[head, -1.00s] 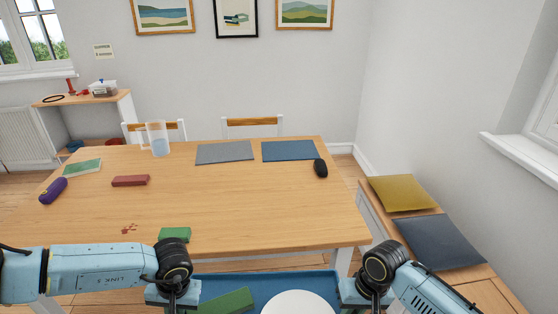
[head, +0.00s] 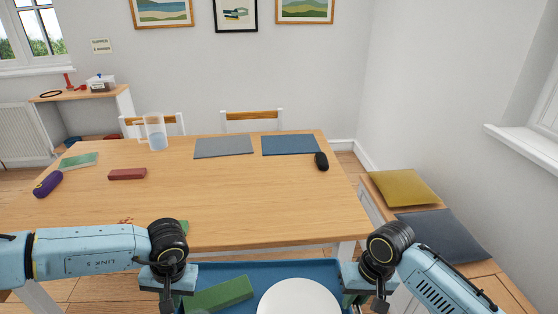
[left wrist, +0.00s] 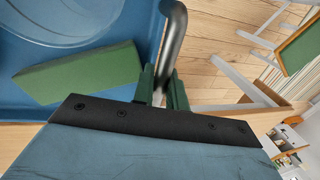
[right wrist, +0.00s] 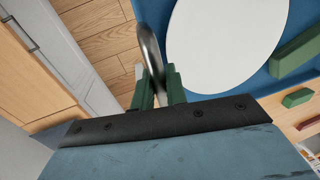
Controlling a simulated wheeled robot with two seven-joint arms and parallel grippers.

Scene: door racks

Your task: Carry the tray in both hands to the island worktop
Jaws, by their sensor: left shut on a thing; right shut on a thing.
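The blue tray (head: 262,268) is held in front of me at the near edge of the dining table, low in the head view. It carries a white round plate (head: 299,298) and a green block (head: 221,293). My left gripper (left wrist: 163,88) is shut on the tray's left metal handle (left wrist: 174,35). My right gripper (right wrist: 157,88) is shut on the tray's right metal handle (right wrist: 149,45). In the head view my right gripper (head: 362,290) is at the tray's right edge. The island worktop is not recognisable in these views.
A cushioned bench (head: 370,205) stands at the right.

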